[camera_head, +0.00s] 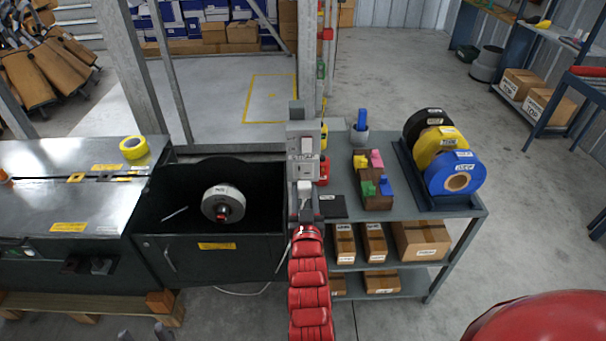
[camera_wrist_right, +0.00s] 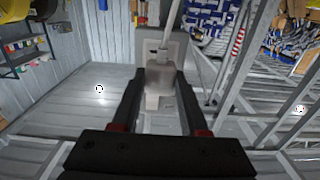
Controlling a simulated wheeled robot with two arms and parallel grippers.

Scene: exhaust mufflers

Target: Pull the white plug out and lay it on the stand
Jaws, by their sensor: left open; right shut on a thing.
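The white plug (camera_head: 305,190) is at the lower front of a grey socket box (camera_head: 302,140) on a post. It also shows pale between the fingers in the right wrist view (camera_wrist_right: 158,100). My right gripper (camera_head: 304,208), at the end of the red segmented arm, is shut on it. I cannot tell whether the plug is still seated in the box. Two grey prongs at the bottom left edge look like the fingertips of my left gripper (camera_head: 144,334), apart and empty. A grey stand (camera_head: 400,222) is just right of the post, with a flat black pad (camera_head: 332,206) on its top.
On the stand are tape rolls (camera_head: 455,172), a block of coloured pegs (camera_head: 375,188) and a cup with a blue item (camera_head: 360,130). Cartons (camera_head: 420,240) fill its shelves. A black open bin with a reel (camera_head: 222,203) and a metal bench (camera_head: 60,185) are at left.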

